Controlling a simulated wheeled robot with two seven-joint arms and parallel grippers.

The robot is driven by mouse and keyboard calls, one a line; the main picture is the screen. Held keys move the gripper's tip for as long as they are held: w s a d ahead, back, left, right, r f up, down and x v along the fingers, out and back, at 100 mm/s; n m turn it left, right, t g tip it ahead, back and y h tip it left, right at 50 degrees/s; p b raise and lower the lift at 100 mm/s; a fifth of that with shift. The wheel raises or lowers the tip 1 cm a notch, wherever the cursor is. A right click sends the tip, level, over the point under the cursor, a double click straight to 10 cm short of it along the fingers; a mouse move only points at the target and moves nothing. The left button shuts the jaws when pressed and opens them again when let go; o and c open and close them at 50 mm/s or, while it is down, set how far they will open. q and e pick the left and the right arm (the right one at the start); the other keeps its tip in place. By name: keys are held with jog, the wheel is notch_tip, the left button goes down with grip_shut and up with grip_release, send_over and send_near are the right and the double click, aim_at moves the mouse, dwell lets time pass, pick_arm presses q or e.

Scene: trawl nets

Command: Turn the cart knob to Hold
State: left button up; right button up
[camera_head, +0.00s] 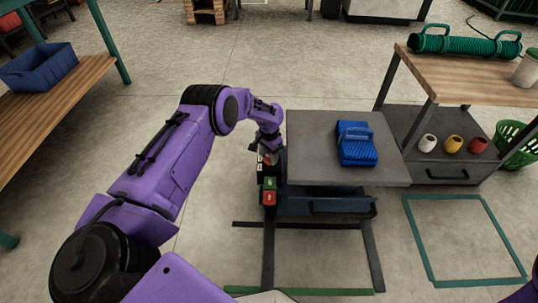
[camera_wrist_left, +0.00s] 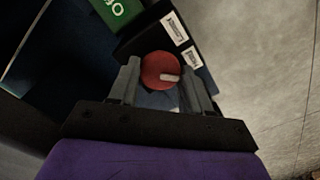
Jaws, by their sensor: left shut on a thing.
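The cart (camera_head: 308,168) has a grey top and stands ahead of me, with a dark control box (camera_head: 262,172) on its left side. In the left wrist view the round red knob (camera_wrist_left: 158,66) sits between the two fingers of my left gripper (camera_wrist_left: 161,72), which is shut on it. The knob's white pointer mark lies toward its lower right in that view. Two small white labels (camera_wrist_left: 174,28) sit above and right of the knob; their text is unreadable. In the head view my left gripper (camera_head: 268,152) is at the box and hides the knob. My right gripper is out of view.
A blue folded bundle (camera_head: 356,144) lies on the cart top. A wooden-topped bench (camera_head: 470,75) stands at right, another with a blue bin (camera_head: 40,68) at left.

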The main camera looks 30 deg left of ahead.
aim_at(269, 157)
pick_arm(q)
jog(key=shift+a, duration=0.1)
dwell(0.3)
jog(key=o, duration=1)
jog(key=shift+o, duration=0.2)
notch_tip(269, 157, up, 10)
jog(key=p, duration=0.4)
jog(key=shift+r, duration=0.25)
